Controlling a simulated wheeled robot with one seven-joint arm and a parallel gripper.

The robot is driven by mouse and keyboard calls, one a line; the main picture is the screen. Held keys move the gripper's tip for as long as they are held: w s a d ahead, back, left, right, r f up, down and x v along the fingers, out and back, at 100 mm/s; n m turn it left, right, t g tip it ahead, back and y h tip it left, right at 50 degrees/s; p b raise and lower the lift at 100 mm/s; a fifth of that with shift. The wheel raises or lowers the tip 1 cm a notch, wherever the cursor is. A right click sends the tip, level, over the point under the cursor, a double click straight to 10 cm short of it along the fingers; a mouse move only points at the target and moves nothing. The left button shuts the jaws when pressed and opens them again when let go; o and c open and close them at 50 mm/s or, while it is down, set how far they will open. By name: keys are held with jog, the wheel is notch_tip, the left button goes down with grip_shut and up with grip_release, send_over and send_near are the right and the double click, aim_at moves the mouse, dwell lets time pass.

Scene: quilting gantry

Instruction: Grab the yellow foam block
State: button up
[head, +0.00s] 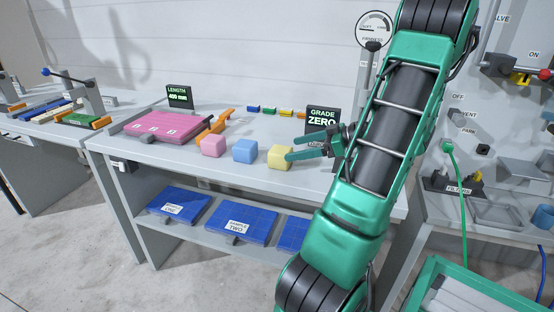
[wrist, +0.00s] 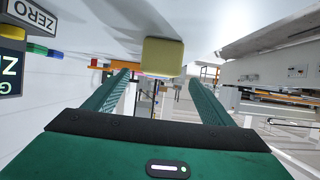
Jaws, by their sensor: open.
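The yellow foam block (head: 280,157) sits on the grey bench near its front edge, at the right end of a row with a blue block (head: 245,151) and a pink block (head: 213,146). My gripper (head: 290,148) is open, its green fingers reaching in from the right close to the yellow block. In the wrist view, the yellow block (wrist: 162,57) shows ahead, near the tips of the two spread fingers (wrist: 158,80). I cannot tell whether a finger touches it.
A "GRADE ZERO" display (head: 322,119) stands behind my gripper. Small coloured pieces (head: 270,111) lie at the back. A pink pad (head: 161,125) lies to the left. Blue trays (head: 240,222) are on the lower shelf. A green cable (head: 462,200) hangs at the right.

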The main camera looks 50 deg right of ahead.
aim_at(270, 152)
jog(key=shift+r+x, duration=0.2)
jog(key=shift+x, duration=5.15)
jog(key=shift+w, duration=0.1)
jog(key=c, duration=1.1)
